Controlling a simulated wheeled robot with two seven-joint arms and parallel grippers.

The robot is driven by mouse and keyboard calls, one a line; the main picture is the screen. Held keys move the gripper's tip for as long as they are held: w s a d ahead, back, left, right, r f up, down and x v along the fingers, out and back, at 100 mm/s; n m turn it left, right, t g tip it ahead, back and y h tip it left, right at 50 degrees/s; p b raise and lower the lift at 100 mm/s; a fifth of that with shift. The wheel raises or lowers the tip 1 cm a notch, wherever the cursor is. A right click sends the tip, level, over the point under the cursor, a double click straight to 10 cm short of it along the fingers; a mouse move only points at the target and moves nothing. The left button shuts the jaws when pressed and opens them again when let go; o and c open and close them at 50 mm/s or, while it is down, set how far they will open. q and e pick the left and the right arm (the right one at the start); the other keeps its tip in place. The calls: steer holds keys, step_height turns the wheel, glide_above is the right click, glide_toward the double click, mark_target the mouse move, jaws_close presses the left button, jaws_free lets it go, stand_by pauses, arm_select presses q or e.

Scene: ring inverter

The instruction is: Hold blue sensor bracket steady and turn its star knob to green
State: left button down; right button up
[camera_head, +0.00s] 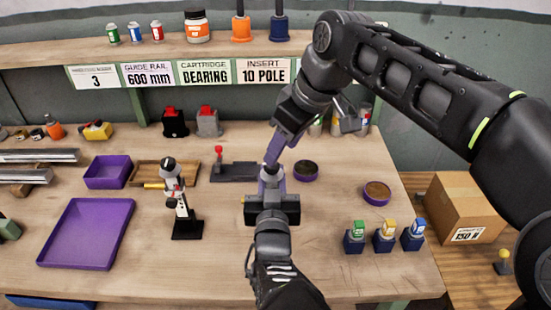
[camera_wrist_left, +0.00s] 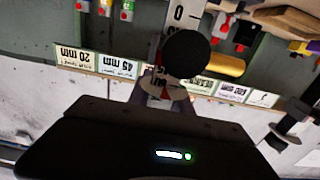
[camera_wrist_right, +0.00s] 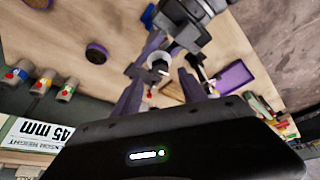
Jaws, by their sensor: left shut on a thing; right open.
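My left gripper (camera_head: 271,188) comes up from the bottom centre, raised over the table, shut on a small part. In the right wrist view this held part (camera_wrist_right: 158,66) has a pale round top and a dark body. In the left wrist view a round black piece (camera_wrist_left: 187,52) stands at the fingers, with a pale piece under it. I cannot tell the held part's blue colour or its star knob apart; the fingers hide much of it. My right gripper (camera_head: 275,147) is open just above the left one, pointing down. In the right wrist view its fingers (camera_wrist_right: 160,95) flank the held part.
A black-footed stand (camera_head: 187,226) and a purple tray (camera_head: 82,262) lie left. Round purple dishes (camera_head: 306,170) lie right and behind. Blue-based blocks with green (camera_head: 354,241), yellow (camera_head: 385,240) and blue (camera_head: 413,238) tops stand front right. The front centre-right tabletop is clear.

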mark_target(276, 166)
steer(key=x, duration=0.5)
steer(key=shift+a+f, duration=0.1)
jaws_close()
stand_by(0.4)
